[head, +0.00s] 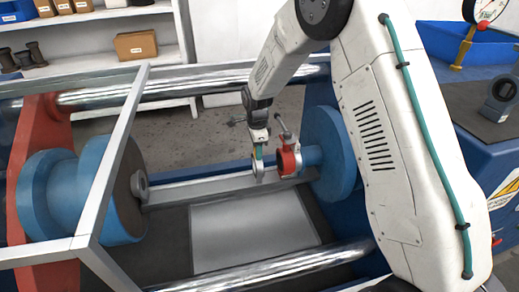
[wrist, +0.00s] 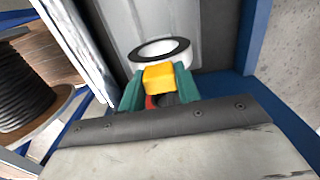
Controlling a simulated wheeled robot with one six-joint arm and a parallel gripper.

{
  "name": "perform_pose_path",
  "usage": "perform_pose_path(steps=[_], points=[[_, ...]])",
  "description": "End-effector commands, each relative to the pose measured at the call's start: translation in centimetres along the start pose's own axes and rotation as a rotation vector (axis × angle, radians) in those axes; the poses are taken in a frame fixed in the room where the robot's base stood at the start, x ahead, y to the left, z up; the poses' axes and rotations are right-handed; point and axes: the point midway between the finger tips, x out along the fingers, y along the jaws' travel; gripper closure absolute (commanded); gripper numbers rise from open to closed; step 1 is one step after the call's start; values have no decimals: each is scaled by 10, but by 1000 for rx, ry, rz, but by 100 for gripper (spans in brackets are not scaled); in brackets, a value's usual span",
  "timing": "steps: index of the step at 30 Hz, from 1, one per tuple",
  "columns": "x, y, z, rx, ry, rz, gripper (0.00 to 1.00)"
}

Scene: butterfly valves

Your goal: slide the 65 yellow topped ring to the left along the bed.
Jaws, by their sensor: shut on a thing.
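The yellow topped ring (head: 259,172) is a small pale ring standing upright on the bed (head: 205,188), a narrow grey rail. In the wrist view its yellow top block (wrist: 158,76) sits between two teal fingers, with the white and black ring (wrist: 160,49) beyond it. My gripper (head: 257,153) reaches down from above and is shut on the yellow block; it also shows in the wrist view (wrist: 159,88). Any number on the ring is too small to read. The lower part of the block is partly hidden by the gripper body.
A red clamp-like part (head: 289,161) with a lever stands just right of the ring, before a blue flange (head: 328,150). Another blue flange (head: 120,190) with a grey hub is at the left. A grey frame (head: 110,170) crosses there. The bed between looks clear.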

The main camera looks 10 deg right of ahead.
Motion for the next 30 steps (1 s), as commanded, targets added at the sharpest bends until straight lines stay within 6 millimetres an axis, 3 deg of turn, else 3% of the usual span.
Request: perform_pose_path(steps=[21, 30], points=[[0, 0, 26, -1, 0, -1, 100], [0, 0, 28, -1, 0, -1, 100]])
